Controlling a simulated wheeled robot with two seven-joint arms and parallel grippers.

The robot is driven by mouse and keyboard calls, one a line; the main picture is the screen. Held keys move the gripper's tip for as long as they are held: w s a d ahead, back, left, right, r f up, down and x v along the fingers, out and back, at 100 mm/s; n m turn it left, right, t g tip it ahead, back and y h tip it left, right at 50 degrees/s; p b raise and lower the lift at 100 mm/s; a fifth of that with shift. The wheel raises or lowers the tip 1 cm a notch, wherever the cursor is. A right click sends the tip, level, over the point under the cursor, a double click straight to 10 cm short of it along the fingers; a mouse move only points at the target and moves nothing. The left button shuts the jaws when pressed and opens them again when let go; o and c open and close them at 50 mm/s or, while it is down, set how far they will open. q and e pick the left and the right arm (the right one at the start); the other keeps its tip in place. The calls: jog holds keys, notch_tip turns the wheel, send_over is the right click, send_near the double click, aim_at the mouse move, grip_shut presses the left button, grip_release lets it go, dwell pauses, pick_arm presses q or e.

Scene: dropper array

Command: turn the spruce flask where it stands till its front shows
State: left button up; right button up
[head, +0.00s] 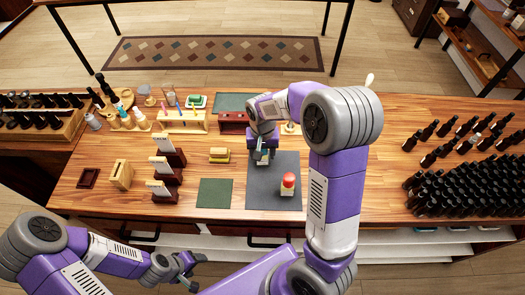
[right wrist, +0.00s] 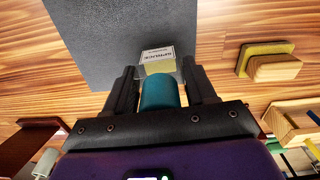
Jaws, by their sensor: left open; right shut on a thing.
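The spruce flask has a teal cap or top (right wrist: 158,92) and a pale label (right wrist: 157,53) with dark letters that seem to read SPRUCE, upside down in the right wrist view. My right gripper (right wrist: 160,88) is shut on the flask, one dark finger on each side of the teal part. In the head view this gripper (head: 263,157) is at the back left of the dark grey mat (head: 265,195), pointing down and hiding most of the flask. My left gripper (head: 186,268) is open and empty in front of the table, low at the left.
A red-topped piece (head: 288,183) stands on the grey mat near the flask. Wooden card stands (head: 168,178) are further left. Many dark bottles (head: 460,180) crowd the right; the table between is clear.

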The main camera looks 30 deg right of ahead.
jog(key=shift+m, duration=0.4)
jog(key=o, duration=1.3)
notch_tip(320, 180, up, 8)
jog(key=shift+f+p, duration=0.2)
jog(key=shift+p, duration=0.25)
